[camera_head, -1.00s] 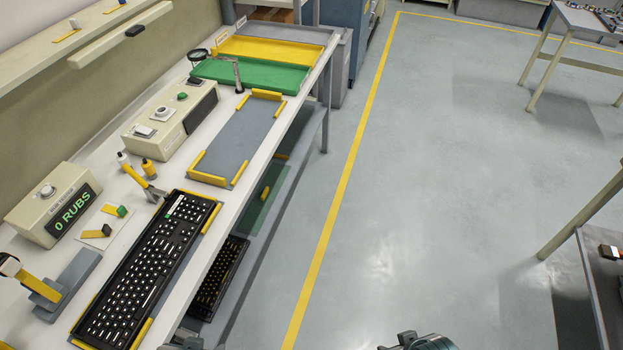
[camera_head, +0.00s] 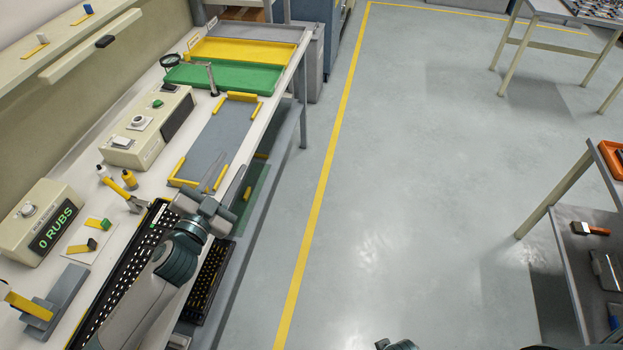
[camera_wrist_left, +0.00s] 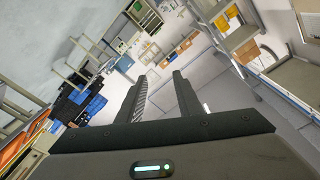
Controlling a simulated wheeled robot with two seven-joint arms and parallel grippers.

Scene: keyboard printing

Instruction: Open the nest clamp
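The clamp with a yellow handle (camera_head: 117,187) and a grey metal arm stands on the bench at the far left corner of the black keyboard (camera_head: 112,294). Its handle slants up to the left, and its metal end reaches toward the keyboard's edge. I cannot tell whether it presses on the keyboard. My left gripper (camera_head: 213,178) is above the bench's front edge, right of the clamp and apart from it. In the left wrist view its two fingers (camera_wrist_left: 160,84) are apart with nothing between them. My left forearm hides much of the keyboard. My right gripper does not show.
A control box (camera_head: 148,128) and a grey plate with yellow corner guides (camera_head: 218,135) lie beyond the clamp. A "0 RUBS" counter (camera_head: 42,222) stands to the left.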

